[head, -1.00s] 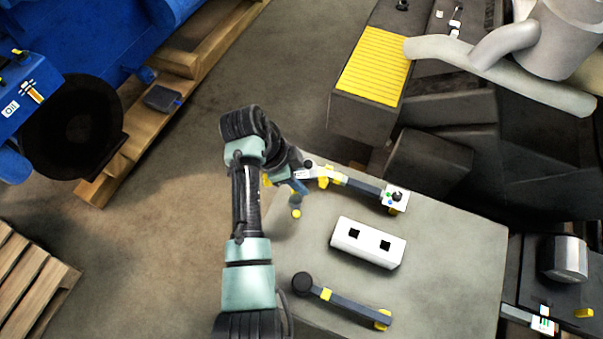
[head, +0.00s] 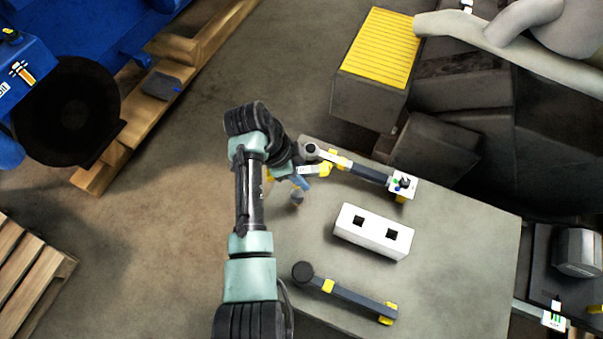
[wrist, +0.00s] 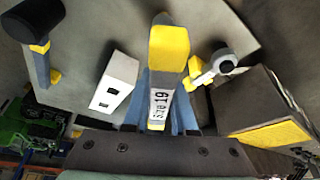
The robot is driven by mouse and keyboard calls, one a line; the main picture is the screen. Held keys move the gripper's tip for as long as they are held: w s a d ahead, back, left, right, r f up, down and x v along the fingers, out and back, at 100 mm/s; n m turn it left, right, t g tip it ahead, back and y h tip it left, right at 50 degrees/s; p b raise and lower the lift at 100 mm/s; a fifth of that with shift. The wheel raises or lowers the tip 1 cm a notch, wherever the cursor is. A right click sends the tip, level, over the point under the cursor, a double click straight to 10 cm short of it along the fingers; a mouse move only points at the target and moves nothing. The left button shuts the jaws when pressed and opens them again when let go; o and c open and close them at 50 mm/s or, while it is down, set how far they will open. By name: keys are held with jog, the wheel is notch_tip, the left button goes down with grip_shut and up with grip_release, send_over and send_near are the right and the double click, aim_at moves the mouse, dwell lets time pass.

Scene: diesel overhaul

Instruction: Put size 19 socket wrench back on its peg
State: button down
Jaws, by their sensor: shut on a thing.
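My gripper (wrist: 160,118) is shut on the size 19 socket wrench (wrist: 160,85). The wrench has a grey body, a yellow end and a white "Size 19" label, and points away from the gripper between its blue fingers. In the head view my gripper (head: 295,180) is at the table's upper left edge, mostly hidden by my arm. The wrench's white label (head: 314,170) shows beside it. A second wrench-like tool (head: 365,172), with a round head and yellow band, lies just right of it. I cannot make out the peg.
A grey table (head: 460,250) carries a white block (head: 373,232) with two square holes and a hammer (head: 345,292) with a black head. A grey box with a yellow top (head: 383,45) stands behind. A wooden pallet (head: 30,270) is at left. Floor between is clear.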

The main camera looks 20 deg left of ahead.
jog(key=shift+f, duration=0.1)
jog(key=shift+f+b, duration=0.95)
jog(key=shift+f, duration=0.15)
jog(key=shift+c, duration=0.4)
grip_release()
notch_tip(320, 180, up, 9)
jog(key=p, duration=0.8)
jog(key=shift+r, duration=0.15)
